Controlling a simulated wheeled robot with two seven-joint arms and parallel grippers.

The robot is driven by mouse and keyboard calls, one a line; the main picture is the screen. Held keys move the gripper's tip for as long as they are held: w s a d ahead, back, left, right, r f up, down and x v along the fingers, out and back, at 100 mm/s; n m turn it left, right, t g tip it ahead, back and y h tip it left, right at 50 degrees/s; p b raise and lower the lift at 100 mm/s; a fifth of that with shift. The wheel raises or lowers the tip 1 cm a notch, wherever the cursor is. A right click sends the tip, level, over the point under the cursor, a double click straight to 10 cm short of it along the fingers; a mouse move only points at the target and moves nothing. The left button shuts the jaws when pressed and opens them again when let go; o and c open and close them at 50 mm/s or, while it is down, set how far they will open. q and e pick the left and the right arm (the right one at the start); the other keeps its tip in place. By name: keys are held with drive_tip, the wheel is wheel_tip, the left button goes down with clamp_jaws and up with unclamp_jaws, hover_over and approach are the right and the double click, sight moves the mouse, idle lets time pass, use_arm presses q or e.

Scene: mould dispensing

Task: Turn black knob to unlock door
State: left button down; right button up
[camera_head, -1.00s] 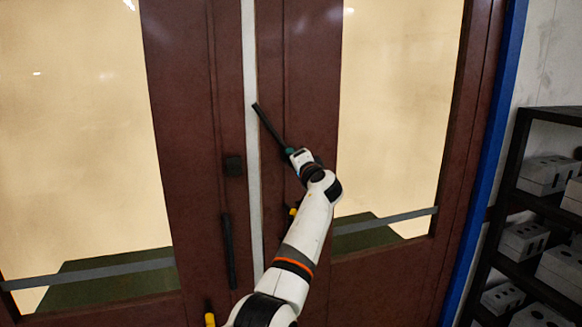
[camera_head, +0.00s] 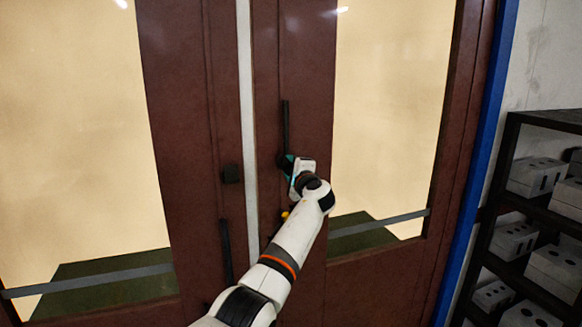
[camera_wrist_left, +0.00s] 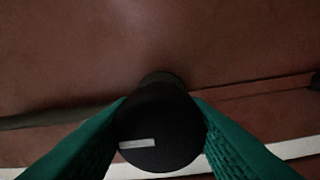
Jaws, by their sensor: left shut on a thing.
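The black knob (camera_wrist_left: 160,130) is round, with a small white mark on its face, in the left wrist view. My left gripper's green fingers (camera_wrist_left: 158,143) are shut on it, one on each side. In the head view my left gripper (camera_head: 287,162) is at the right door leaf (camera_head: 308,80) and hides the knob. A long black bar (camera_head: 286,118) stands upright just above the gripper. My right gripper is not in view.
A pale strip (camera_head: 247,80) runs down between the brown door leaves. The left leaf carries a black block (camera_head: 232,173) and a vertical black handle (camera_head: 227,250). A dark shelf (camera_head: 510,170) with grey boxes stands at the right.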

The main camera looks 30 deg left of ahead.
use_arm(q)
drive_tip(key=shift+r, duration=0.2)
drive_tip(key=c, duration=1)
unclamp_jaws()
drive_tip(key=shift+a, duration=0.1)
drive_tip(key=shift+o, duration=0.9)
drive_tip(key=shift+f, duration=0.2)
drive_tip(key=shift+s+d+f, duration=0.1)
drive_tip(key=shift+s+d, duration=0.15)
drive_tip(key=shift+d, duration=0.2)
drive_tip(key=b+v, duration=0.3)
drive_tip(key=v, duration=0.8)
drive_tip(key=shift+b, duration=0.4)
